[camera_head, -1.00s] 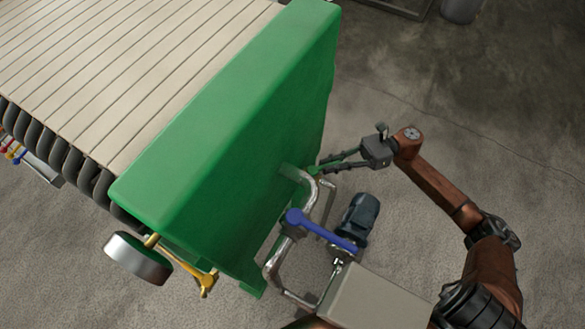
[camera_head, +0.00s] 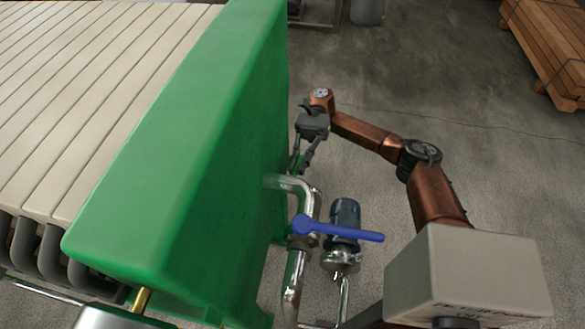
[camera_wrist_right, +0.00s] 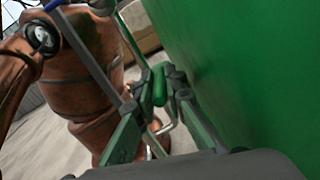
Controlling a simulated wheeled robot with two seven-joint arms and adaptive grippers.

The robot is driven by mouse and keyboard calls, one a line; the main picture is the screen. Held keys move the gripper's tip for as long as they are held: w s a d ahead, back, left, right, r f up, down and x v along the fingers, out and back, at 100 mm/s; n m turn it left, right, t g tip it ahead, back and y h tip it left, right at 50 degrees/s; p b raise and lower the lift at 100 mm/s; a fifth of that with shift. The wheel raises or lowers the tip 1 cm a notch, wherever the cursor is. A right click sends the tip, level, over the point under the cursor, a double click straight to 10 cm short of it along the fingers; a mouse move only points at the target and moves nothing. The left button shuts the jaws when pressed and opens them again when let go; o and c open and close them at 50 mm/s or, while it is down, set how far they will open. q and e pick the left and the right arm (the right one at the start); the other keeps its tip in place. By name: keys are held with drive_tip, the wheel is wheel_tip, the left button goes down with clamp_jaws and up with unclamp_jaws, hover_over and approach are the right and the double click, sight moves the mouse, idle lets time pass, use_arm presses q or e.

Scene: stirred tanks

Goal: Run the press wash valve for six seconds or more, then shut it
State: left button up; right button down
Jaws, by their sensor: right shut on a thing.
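My right gripper (camera_head: 300,163) is beside the right face of the large green press end, its fingers pointing down in the head view. In the right wrist view its fingers (camera_wrist_right: 156,108) are shut on a short green handle (camera_wrist_right: 159,86), close to the green wall. The handle's lower part is partly hidden by the fingers. A blue lever (camera_head: 340,232) sits on the silver pipe (camera_head: 295,270) near the press, apart from the gripper; its bar points right. I cannot tell from markings which valve each handle serves.
The green press end (camera_head: 170,160) forms a tall wall at left, with pale plates (camera_head: 90,80) behind it. A dark motor (camera_head: 344,215) stands beside the pipe. Open floor lies behind my arm; timber (camera_head: 550,45) is far right.

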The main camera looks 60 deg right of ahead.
sight(298, 162)
idle(0.4)
drive_tip(key=c, duration=2.2)
unclamp_jaws()
drive_tip(key=shift+d, duration=0.1)
drive_tip(key=shift+o, duration=1.2)
drive_tip(key=shift+w, duration=0.1)
wheel_tip(298, 162, up, 10)
drive_tip(key=shift+f, duration=0.1)
drive_tip(key=shift+c, duration=0.3)
